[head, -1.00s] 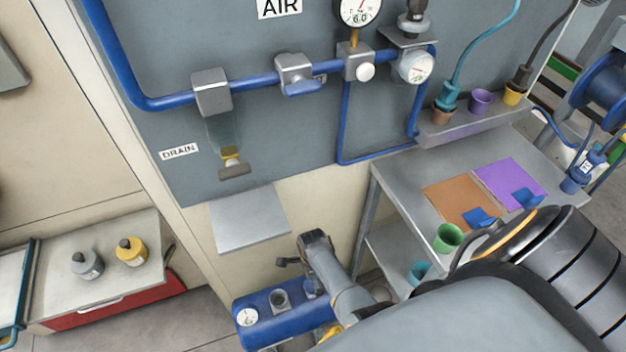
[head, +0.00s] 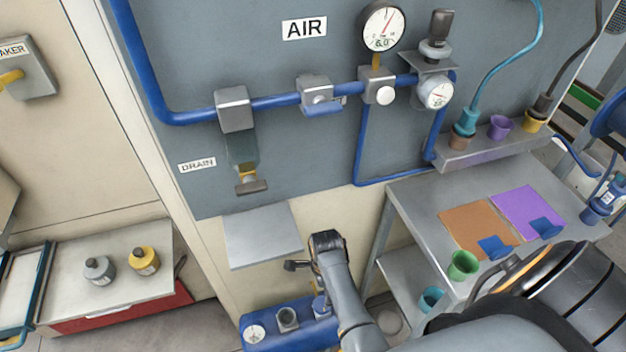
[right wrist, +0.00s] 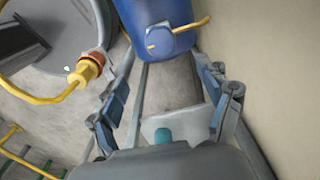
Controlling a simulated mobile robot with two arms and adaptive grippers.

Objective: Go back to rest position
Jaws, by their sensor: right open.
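My right gripper (head: 325,247) shows in the head view at the lower middle, at the end of my grey arm. It is in front of the panel's lower edge, above the blue tank (head: 290,328), and to the right of the square grey plate. Its fingers are not clear there. In the right wrist view the right gripper (right wrist: 165,82) is open, its fingers spread apart with nothing between them but floor and a pale plate with a teal part. The blue tank also shows in the right wrist view (right wrist: 155,22) beyond the fingers. My left gripper is not in view.
A grey wall panel carries blue pipes, a drain valve (head: 246,165) and a gauge (head: 382,25). A grey plate (head: 262,236) juts out below. A metal cart (head: 420,200) with coloured mats and cups stands right. A bench (head: 115,295) with two bottles stands left.

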